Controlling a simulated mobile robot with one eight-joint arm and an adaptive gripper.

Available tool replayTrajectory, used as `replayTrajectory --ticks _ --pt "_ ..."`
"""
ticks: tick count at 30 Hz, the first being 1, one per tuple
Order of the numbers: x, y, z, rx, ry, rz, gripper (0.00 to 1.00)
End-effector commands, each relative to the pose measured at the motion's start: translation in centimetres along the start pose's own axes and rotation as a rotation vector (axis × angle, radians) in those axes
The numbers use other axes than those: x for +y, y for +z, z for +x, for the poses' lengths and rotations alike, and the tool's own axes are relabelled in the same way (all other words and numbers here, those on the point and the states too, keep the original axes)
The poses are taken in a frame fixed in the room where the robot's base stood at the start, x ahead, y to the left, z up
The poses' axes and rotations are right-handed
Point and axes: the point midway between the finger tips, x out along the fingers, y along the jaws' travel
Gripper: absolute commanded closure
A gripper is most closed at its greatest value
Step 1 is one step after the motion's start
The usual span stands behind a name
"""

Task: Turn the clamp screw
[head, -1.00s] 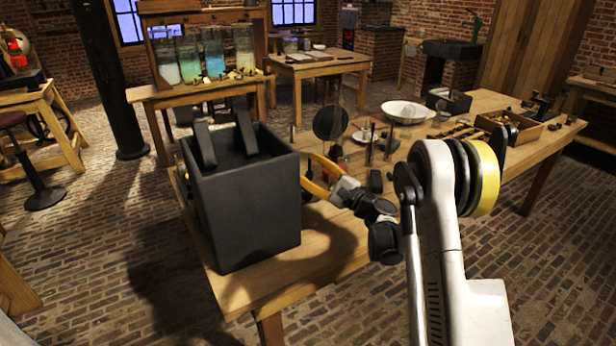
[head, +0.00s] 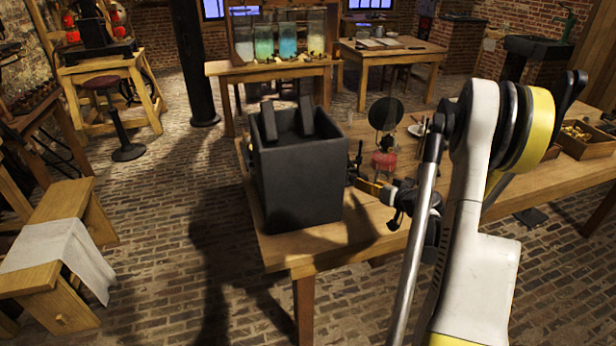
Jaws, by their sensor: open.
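Several glass jars (head: 288,42) with pale, green and blue contents stand in a row on a wooden table at the back. Small dark and brass-coloured pieces lie around their feet, too small to tell apart. I cannot make out a clamp screw. My gripper (head: 362,178) is above the near wooden table (head: 290,250), just right of a large black open box (head: 300,180). Its fingers are open, partly side-on, and I see nothing between them. It is far from the jars. I cannot tell whether it touches the box.
A red-based object with a dark round disc (head: 386,114) stands behind my gripper. A wooden tray of small parts (head: 585,148) is at the right.

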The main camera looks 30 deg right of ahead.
Motion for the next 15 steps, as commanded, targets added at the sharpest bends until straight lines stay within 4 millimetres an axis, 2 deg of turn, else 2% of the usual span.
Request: replayTrajectory --ticks 2,5,15 --pt "1.0 0.1 -0.5 -0.004 0.024 -0.037 0.48" --pt "1.1 0.3 0.5 -0.007 0.026 -0.049 0.48" --pt "1.2 0.5 7.2 -0.007 0.024 -0.045 0.48"
